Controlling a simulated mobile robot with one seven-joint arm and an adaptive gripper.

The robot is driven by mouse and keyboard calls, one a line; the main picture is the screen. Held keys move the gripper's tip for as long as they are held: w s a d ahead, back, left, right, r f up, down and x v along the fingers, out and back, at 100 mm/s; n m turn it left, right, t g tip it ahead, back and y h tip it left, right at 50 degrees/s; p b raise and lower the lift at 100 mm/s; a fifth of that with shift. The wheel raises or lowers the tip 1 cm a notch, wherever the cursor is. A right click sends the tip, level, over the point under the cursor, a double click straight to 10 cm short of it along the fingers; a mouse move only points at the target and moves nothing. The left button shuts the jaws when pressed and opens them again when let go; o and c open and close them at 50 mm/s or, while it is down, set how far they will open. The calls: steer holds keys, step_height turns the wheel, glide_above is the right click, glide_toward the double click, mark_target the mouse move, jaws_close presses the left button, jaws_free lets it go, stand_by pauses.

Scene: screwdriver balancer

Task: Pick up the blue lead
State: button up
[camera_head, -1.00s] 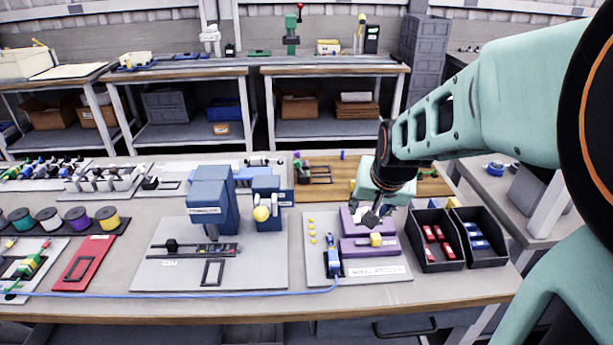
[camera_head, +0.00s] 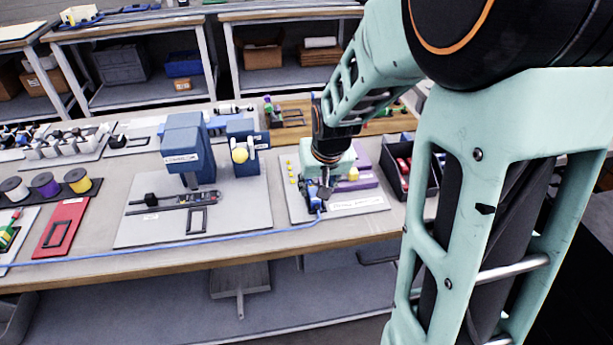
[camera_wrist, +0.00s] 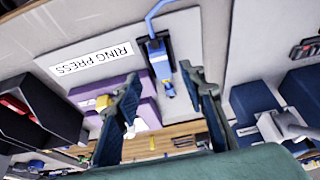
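The blue lead (camera_head: 160,247) runs along the table's front edge to a blue connector end (camera_head: 313,197) on the ring press board. In the wrist view the lead (camera_wrist: 152,17) enters at the top and its blue connector (camera_wrist: 161,66) sits in a dark holder (camera_wrist: 153,46). My gripper (camera_head: 325,187) is above the connector end and partly hides it in the head view. In the wrist view my gripper (camera_wrist: 160,80) is open, its two fingers on either side of the connector in the picture. Nothing is held, and the remaining height above the connector is unclear.
Purple press blocks (camera_wrist: 107,92) with a yellow part stand beside the connector. A black bin (camera_wrist: 35,110) with red parts is farther to that side. A blue machine (camera_head: 187,150) stands to the left on a grey board (camera_head: 135,232).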

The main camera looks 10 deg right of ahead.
mark_target(311, 187)
steer(key=x, duration=0.4)
steer(key=shift+s+a+f, duration=0.1)
steer(key=shift+f, duration=0.35)
steer(key=shift+c, duration=0.5)
jaws_close()
